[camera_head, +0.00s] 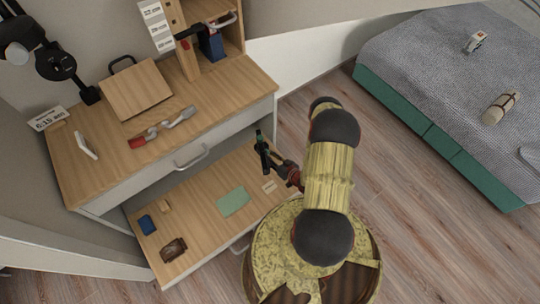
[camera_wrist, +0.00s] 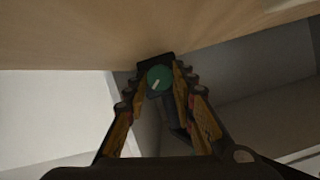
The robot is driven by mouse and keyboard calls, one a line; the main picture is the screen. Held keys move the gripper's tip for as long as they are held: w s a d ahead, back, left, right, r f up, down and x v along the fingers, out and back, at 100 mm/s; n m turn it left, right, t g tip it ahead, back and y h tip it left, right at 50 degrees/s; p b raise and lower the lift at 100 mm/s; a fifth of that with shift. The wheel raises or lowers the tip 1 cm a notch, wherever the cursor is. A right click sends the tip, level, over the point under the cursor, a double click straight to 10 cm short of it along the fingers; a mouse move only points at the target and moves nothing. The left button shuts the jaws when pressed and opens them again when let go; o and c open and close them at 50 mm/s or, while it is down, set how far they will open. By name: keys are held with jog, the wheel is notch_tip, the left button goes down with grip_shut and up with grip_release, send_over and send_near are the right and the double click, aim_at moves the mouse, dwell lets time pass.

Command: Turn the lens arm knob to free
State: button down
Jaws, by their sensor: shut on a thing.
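A round green knob (camera_wrist: 159,78) with a pale pointer line sits on a black mount (camera_wrist: 155,60) just below a wooden edge in the wrist view. The pointer leans toward the lower left. My gripper (camera_wrist: 162,82) has its two yellow-and-black fingers on either side of the knob and is shut on it. In the head view my gripper (camera_head: 271,160) is at the right end of the pulled-out lower board, beside a dark upright part with a little green on it (camera_head: 261,143). Any marks around the knob are too small to read.
The desk top (camera_head: 90,180) holds a red-and-grey tool (camera_head: 162,128) and a wooden stand (camera_head: 137,90). A black jointed lamp-like arm (camera_head: 60,65) stands at the left. The lower board (camera_head: 195,205) holds a green sheet (camera_head: 232,201) and small items. A bed (camera_head: 430,80) stands right.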

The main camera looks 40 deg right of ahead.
jog(key=n+h, duration=0.2)
jog(key=n, duration=0.1)
jog(key=shift+a+n, duration=0.2)
jog(key=shift+n, duration=0.1)
jog(key=shift+h, duration=0.3)
dwell(0.4)
jog(key=c, duration=1.7)
grip_release()
jog(key=shift+c, duration=0.2)
jog(key=shift+s, duration=0.1)
jog(key=v, duration=1)
jog(key=shift+s+d, duration=0.1)
jog(key=shift+s, duration=0.05)
jog(key=shift+v, duration=0.8)
